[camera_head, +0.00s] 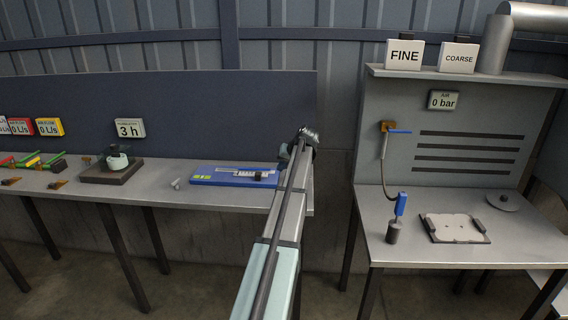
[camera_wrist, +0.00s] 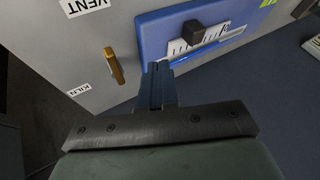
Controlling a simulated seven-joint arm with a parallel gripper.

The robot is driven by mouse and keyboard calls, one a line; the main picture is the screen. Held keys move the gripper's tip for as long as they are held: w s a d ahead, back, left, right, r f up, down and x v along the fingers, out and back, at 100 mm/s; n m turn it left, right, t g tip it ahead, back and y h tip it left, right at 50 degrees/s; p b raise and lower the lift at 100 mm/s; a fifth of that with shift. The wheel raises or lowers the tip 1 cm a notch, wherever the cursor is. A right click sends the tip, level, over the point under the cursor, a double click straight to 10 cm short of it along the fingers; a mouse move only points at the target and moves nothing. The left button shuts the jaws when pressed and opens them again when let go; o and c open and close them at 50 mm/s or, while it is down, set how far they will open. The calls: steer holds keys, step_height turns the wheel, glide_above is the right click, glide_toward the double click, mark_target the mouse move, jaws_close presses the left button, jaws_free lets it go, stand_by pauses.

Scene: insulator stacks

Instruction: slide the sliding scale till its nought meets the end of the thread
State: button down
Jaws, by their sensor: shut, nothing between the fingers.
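A blue board (camera_head: 235,176) lies on the left bench; it also shows in the wrist view (camera_wrist: 154,34). It carries a pale scale strip with dark marks (camera_wrist: 177,49) and a black block (camera_wrist: 194,32) on the strip. A thin bright blue line (camera_wrist: 207,51) runs along the strip's near side. I cannot tell which mark is the nought or where the thread ends. My gripper (camera_wrist: 158,70) is shut and empty, just short of the board's near edge in the wrist view. In the head view my arm's far end is right of the board, with the fingertips hidden.
A small grey bolt-like piece (camera_head: 176,184) lies left of the board. A dark stand with a pale pot (camera_head: 116,163) is farther left. An orange handle (camera_wrist: 114,66) stands out between the VENT and KILN labels. The right bench (camera_head: 380,218) holds a blue-handled tool and a plate.

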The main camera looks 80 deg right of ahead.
mark_target(262, 177)
steer(key=x, duration=0.4)
steer(key=shift+w+d+f, duration=0.15)
steer(key=shift+f, duration=0.2)
steer(key=w, duration=0.3)
steer(key=shift+f, duration=0.15)
steer(key=shift+w, duration=0.6)
steer(key=shift+w, duration=0.75)
